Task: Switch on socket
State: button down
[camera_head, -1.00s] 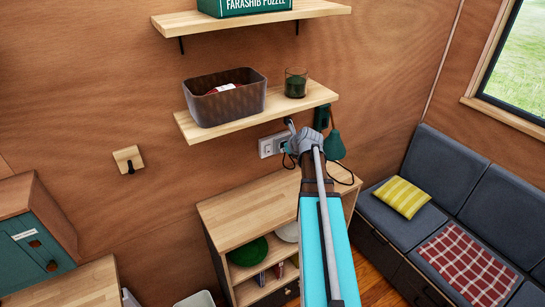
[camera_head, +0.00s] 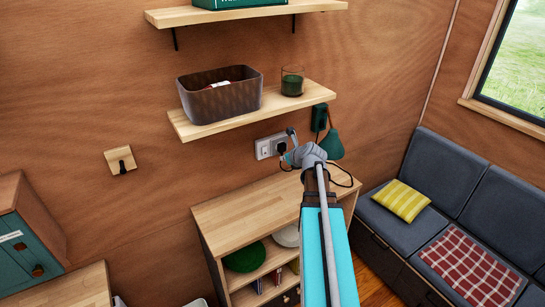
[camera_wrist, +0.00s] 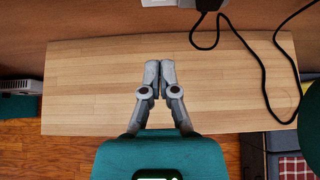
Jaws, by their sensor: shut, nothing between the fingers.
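The socket (camera_head: 270,146) is a white wall plate below the lower shelf, with a dark plug in its right part. In the wrist view only a white strip of it shows at the top edge (camera_wrist: 165,3), with the black plug (camera_wrist: 209,4) beside it. My gripper (camera_wrist: 160,70) is shut and empty, its grey fingertips together over the wooden cabinet top and apart from the socket. In the head view my arm hides the fingertips or makes them hard to pick out, just right of the socket. I cannot tell the switch's state.
A black cord (camera_wrist: 263,75) loops over the right of the cabinet top (camera_head: 245,208). A green lamp (camera_head: 330,144) hangs right of the socket. The lower shelf (camera_head: 215,125), with a basket (camera_head: 222,100) and a glass (camera_head: 292,82), is above. A sofa (camera_head: 440,190) stands right.

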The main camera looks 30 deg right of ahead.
jog(key=shift+b+x, duration=0.7)
jog(key=shift+x, duration=0.45)
jog(key=b, duration=0.5)
send_near(265, 152)
jog(key=w+f, duration=0.4)
jog(key=f, duration=0.1)
jog(key=shift+w+d+f, duration=0.15)
jog(key=shift+w+f, duration=0.05)
jog(key=shift+w, duration=0.75)
jog(key=shift+w+a+f, duration=0.15)
jog(key=shift+w+a, duration=0.05)
jog(key=shift+a, duration=0.15)
jog(key=shift+s+d, duration=0.15)
jog(key=shift+d, duration=0.25)
jog(key=shift+r+p, duration=0.75)
jog(key=shift+r, duration=0.15)
